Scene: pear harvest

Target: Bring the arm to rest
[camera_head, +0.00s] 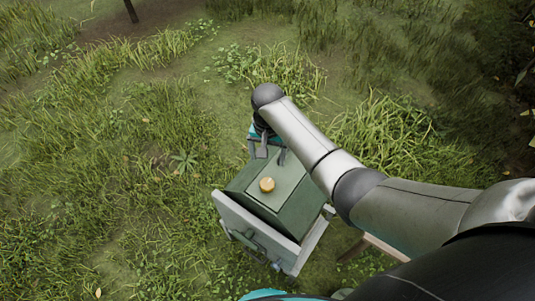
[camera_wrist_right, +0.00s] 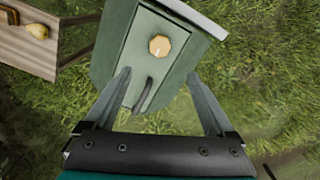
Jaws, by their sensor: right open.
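My right arm reaches in from the lower right in the head view. Its gripper (camera_head: 266,155) is at the far edge of a green box (camera_head: 292,205). In the right wrist view the gripper (camera_wrist_right: 159,73) is open, with its two fingers apart over the green box (camera_wrist_right: 115,45) and nothing held between them. A round yellow knob-like piece (camera_wrist_right: 158,45) with a pale line sits on the box top, beyond the fingertips. It also shows in the head view (camera_head: 267,185). A dark curved piece (camera_wrist_right: 142,95) lies between the fingers. My left gripper is not in view.
The box has a pale panel (camera_head: 255,232) at its near side. A wooden board (camera_wrist_right: 28,50) at the upper left of the wrist view bears a yellow pear (camera_wrist_right: 38,31). Grass surrounds everything, and the ground left of the box is open.

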